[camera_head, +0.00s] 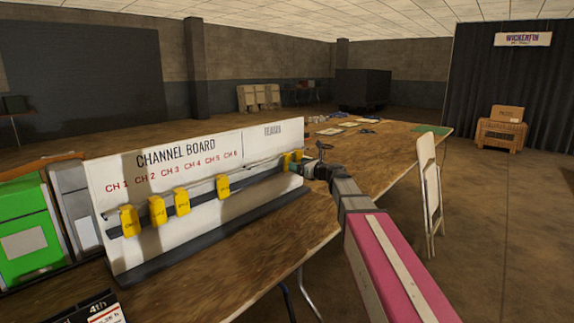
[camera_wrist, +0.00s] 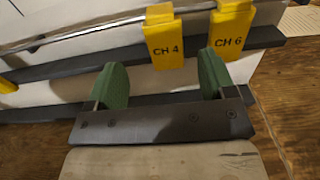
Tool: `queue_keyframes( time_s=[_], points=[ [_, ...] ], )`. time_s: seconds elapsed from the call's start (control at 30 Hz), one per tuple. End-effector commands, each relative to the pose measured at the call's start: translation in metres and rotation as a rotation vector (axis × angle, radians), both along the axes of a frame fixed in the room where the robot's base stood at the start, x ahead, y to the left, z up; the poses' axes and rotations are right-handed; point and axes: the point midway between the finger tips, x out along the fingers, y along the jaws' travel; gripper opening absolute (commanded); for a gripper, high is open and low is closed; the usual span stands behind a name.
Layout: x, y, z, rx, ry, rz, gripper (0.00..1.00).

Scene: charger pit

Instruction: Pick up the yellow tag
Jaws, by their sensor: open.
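Several yellow tags hang on a thin rail across the white channel board (camera_head: 200,165); in the head view one (camera_head: 222,186) hangs mid-board and others lie to its left. My gripper (camera_head: 300,168) is at the board's right end, close to two yellow tags (camera_head: 287,160). In the wrist view my gripper (camera_wrist: 160,80) has its two green fingers apart with nothing between them. Contact with either tag cannot be told.
A dark ledge (camera_head: 190,245) runs along the board's foot. The board stands on a long wooden table (camera_head: 400,150) with papers and small items at the far end. A green box (camera_head: 28,235) is at the left. A folding chair (camera_head: 428,180) stands right of the table.

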Motion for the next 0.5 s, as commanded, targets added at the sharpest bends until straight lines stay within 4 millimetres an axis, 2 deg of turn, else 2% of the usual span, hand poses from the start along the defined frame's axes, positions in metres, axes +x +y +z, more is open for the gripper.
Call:
queue_keyframes(
  time_s=[0.17, 0.33, 0.5],
  points=[
    [0.010, 0.008, -0.001, -0.001, -0.001, 0.000, 0.77],
    [0.028, 0.025, -0.002, -0.001, -0.001, 0.001, 0.77],
    [0.037, 0.038, -0.002, -0.001, 0.000, 0.000, 0.77]
  ],
)
